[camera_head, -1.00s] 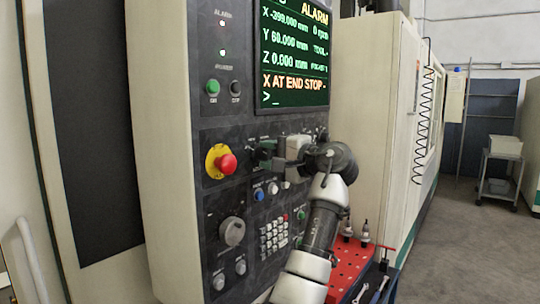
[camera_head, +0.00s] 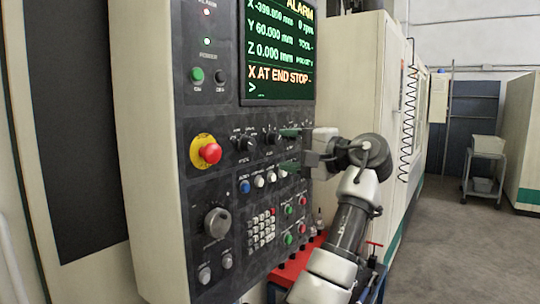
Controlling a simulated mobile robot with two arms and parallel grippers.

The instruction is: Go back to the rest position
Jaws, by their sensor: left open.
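My left gripper (camera_head: 287,150) is in front of the machine's control panel (camera_head: 225,120), at the panel's right edge. Its two green-tipped fingers are apart, one above the other, pointing left, with nothing between them. The row of black rotary knobs (camera_head: 270,138) shows just left of the fingers. Whether the fingertips touch the panel I cannot tell. My left arm reaches up from the bottom of the picture. My right gripper is not in view.
The screen (camera_head: 278,50) reads "X AT END STOP". A red emergency stop button (camera_head: 210,153) sticks out at the panel's left. A red tool board (camera_head: 290,272) lies behind my arm. A grey cart (camera_head: 485,170) stands far right; the floor (camera_head: 450,250) there is clear.

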